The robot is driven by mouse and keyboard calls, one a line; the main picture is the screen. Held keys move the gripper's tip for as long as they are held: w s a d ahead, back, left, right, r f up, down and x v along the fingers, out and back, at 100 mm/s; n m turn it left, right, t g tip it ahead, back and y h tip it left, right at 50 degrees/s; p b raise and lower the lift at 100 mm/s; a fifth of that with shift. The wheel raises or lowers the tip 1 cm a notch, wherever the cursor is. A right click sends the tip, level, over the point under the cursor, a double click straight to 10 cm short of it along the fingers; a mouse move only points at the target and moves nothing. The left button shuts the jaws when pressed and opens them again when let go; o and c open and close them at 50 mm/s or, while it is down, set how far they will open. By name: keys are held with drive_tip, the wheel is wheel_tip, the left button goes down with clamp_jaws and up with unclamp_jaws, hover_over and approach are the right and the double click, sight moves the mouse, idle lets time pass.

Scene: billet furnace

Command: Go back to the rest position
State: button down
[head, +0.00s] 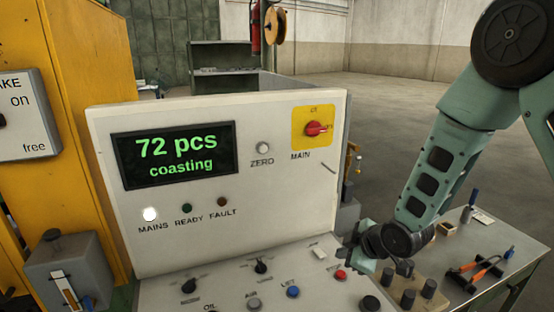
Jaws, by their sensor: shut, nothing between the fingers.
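My arm comes in from the upper right and bends down to the right edge of a light grey control console (225,105). My gripper (357,266) is small in the head view, at the console's lower right corner, near the red button (340,275). It is shut and holds nothing. I cannot tell whether it touches the console. The console screen (176,160) reads "72 pcs coasting" in green. The white MAINS lamp (150,214) looks lit; the READY lamp (187,208) and FAULT lamp (222,202) look dark. The red MAIN switch (316,129) sits on a yellow plate.
Knobs and buttons, among them a blue button (293,292), cover the console's sloped lower panel. A bench (500,278) at right carries orange-handled pliers (474,272) and dark cylinders in a block. A yellow cabinet (75,90) stands at left. Open floor (390,105) lies behind.

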drive_tip(key=s+a+r+m+g+h+b, duration=0.1)
drive_tip(key=s+r+m+g+b, duration=0.1)
drive_tip(key=s, duration=0.8)
drive_tip(key=s+a+r+m+g+h+b, duration=0.1)
drive_tip(key=s+a+r+m+g+b, duration=0.1)
drive_tip(key=s, duration=0.8)
drive_tip(key=s+a+r+m+g+h+b, duration=0.1)
drive_tip(key=s+a+r+m+g+b, duration=0.1)
drive_tip(key=s, duration=0.8)
drive_tip(key=shift+s+r+g, duration=0.3)
drive_tip(key=shift+r+g, duration=0.3)
drive_tip(key=shift+r, duration=0.35)
